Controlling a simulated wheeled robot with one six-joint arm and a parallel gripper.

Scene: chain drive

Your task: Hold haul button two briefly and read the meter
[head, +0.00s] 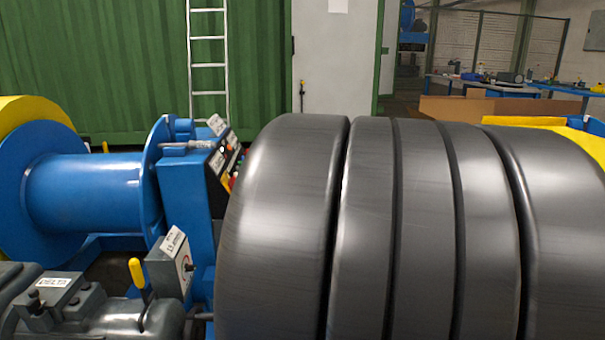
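A blue pedestal (187,195) stands left of centre in the head view. Its sloped dark control panel (222,160) is seen nearly edge-on, with small pale labels and red and yellow parts on it. I cannot tell which button is number two. A small grey box (164,268) stands lower, in front of the pedestal. Its side face (184,264) is pale with a reddish mark and a dark knob-like part; I cannot tell whether it is a meter. No meter reading is legible. My gripper is not in view.
A large dark grey grooved drum-like body (390,230) fills the centre and right, hiding what lies behind. A blue spool (85,192) stands left. Grey machinery (110,315) with a yellow-handled lever (137,273) is at lower left. A ladder (207,65) leans behind.

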